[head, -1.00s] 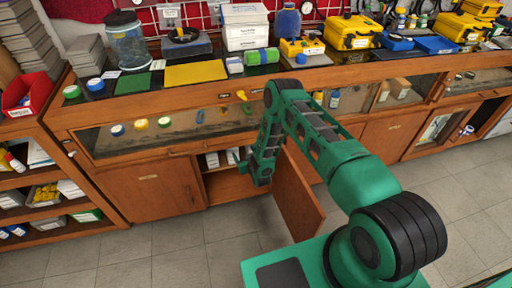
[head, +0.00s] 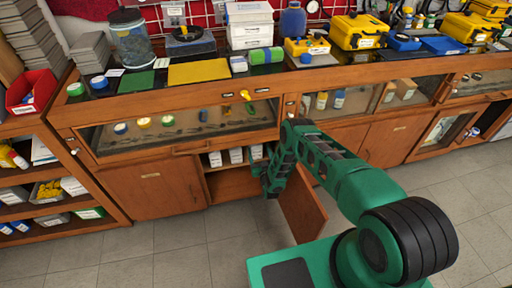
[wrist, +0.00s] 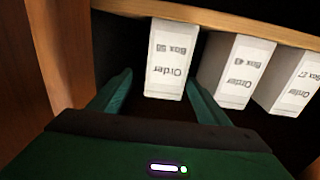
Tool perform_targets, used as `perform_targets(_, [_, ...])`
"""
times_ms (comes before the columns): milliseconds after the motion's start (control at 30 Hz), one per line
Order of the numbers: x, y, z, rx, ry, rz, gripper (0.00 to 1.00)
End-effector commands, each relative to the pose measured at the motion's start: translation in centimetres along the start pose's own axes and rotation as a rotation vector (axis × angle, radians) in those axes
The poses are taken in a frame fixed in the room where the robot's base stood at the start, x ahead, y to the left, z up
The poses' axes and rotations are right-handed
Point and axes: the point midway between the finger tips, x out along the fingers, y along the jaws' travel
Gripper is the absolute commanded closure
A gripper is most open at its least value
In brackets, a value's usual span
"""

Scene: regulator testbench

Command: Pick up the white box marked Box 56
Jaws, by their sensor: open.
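The white box with an upside-down label that appears to read Box 56 (wrist: 167,62) stands on the shelf in the wrist view. My gripper (wrist: 159,78) is open, with one finger on each side of this box's near end. I cannot tell whether the fingers touch it. In the head view, this box seems to be the rightmost white box (head: 257,152) in the open cabinet, and my gripper (head: 264,180) is just in front of it, partly hiding the cabinet opening.
Two similar white boxes (wrist: 238,72) (wrist: 290,82) stand to the right in the wrist view. A wooden shelf edge (wrist: 225,20) crosses the top and a wooden panel (wrist: 62,45) stands at the left. The open cabinet door (head: 303,214) hangs beside my arm.

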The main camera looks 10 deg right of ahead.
Motion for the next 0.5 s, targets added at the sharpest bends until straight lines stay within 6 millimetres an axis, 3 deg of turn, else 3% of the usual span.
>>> perform_targets(167, [1.0, -0.2, 0.0, 0.000, 0.000, -0.001, 0.30])
perform_targets(500, [5.2, -0.8, 0.2, 0.001, 0.000, -0.001, 0.30])
